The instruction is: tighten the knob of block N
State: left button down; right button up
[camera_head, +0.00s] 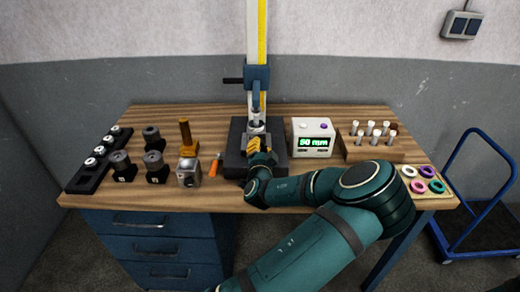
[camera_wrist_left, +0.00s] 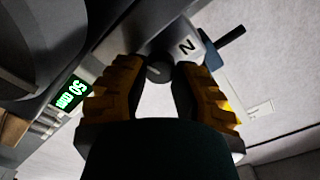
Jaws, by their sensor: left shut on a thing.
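Block N (camera_wrist_left: 196,45) is a pale grey block marked with a black N in the left wrist view. Its knob (camera_wrist_left: 158,72) is a small dark round piece below and left of the letter. My left gripper (camera_wrist_left: 160,68) has its yellow ridged fingers on either side of the knob and is shut on it. In the head view, the left gripper (camera_head: 257,146) is at the foot of the tall stand (camera_head: 256,75), with its arm coming from the lower right. The gripper largely hides the knob there. My right gripper is in neither view.
A white box (camera_head: 313,148) with a green display reading 50 mm stands right of the stand. A wooden rack (camera_head: 372,152) holds several pegs. Several dark holders (camera_head: 153,163), an orange-handled tool (camera_head: 215,167) and a metal block (camera_head: 189,173) are to the left.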

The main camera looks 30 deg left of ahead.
pick_arm(q)
jog(key=shift+w+r+m, duration=0.1)
jog(key=shift+r+m, duration=0.1)
jog(key=shift+m, duration=1.1)
jog(key=c, duration=0.9)
grip_release()
jog(key=shift+o, duration=1.1)
jog(key=shift+f, duration=0.1)
jog(key=shift+s+d+f, duration=0.1)
jog(key=shift+s+d, duration=0.2)
jog(key=shift+s, duration=0.2)
jog(key=v, duration=1.1)
